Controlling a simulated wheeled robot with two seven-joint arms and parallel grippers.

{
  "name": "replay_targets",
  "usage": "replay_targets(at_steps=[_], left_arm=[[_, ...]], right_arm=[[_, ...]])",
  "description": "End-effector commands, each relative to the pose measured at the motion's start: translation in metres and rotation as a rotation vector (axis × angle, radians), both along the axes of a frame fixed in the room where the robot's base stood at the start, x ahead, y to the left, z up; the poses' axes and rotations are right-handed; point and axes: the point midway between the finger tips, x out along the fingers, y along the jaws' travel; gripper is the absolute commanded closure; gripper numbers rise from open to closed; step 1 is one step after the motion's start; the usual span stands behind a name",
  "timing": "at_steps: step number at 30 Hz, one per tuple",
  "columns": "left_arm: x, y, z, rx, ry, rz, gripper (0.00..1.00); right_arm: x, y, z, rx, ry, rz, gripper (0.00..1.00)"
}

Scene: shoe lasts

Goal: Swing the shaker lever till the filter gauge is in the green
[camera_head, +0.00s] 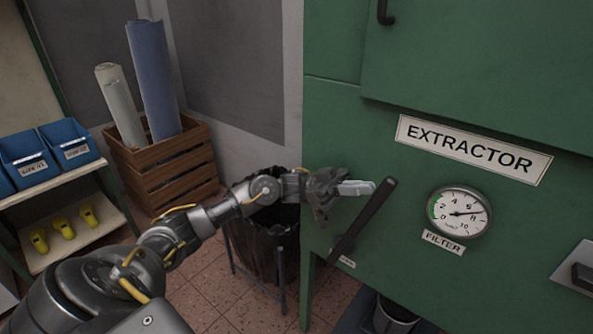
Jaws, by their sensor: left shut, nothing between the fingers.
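The black shaker lever (366,220) is on the front of the green extractor cabinet (340,130). It slants from lower left to upper right. My left gripper (372,187) is shut and empty, its pale fingertips just left of the lever's upper end. I cannot tell whether they touch it. The round filter gauge (459,212) is to the right of the lever, with a green band on its left side at the low numbers. Its needle points right, near the 8, outside the green. My right gripper is not in view.
An EXTRACTOR sign (474,148) is above the gauge and a FILTER label (443,242) below it. A black bin (262,245) stands behind my left forearm. A wooden crate (165,172) with two rolls and a shelf with blue bins (52,153) are at left.

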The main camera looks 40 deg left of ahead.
Motion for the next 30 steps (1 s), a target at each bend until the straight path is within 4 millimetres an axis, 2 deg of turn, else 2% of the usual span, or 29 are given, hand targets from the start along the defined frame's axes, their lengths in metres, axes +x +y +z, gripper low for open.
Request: replay_targets(at_steps=[11, 14, 19, 20, 22, 24, 30], left_arm=[[-0.002, -0.003, -0.004, 0.003, 0.011, -0.012, 1.0], [-0.001, 0.006, -0.001, 0.003, 0.011, -0.01, 1.0], [0.0, 0.038, 0.011, -0.002, 0.004, -0.004, 1.0], [0.0, 0.045, 0.006, -0.002, 0.005, -0.006, 1.0], [0.0, 0.061, -0.006, -0.002, 0.006, -0.003, 1.0], [0.0, 0.075, -0.012, -0.003, 0.004, -0.004, 1.0], [0.0, 0.108, -0.027, -0.004, 0.002, -0.005, 1.0]], right_arm=[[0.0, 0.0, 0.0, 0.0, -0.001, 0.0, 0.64], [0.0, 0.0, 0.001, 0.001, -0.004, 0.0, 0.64], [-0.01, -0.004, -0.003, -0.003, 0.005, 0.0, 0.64], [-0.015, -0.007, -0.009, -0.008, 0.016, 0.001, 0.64], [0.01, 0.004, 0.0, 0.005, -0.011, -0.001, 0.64], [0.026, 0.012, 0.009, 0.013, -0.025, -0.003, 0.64], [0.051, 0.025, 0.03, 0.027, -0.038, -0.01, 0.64]])
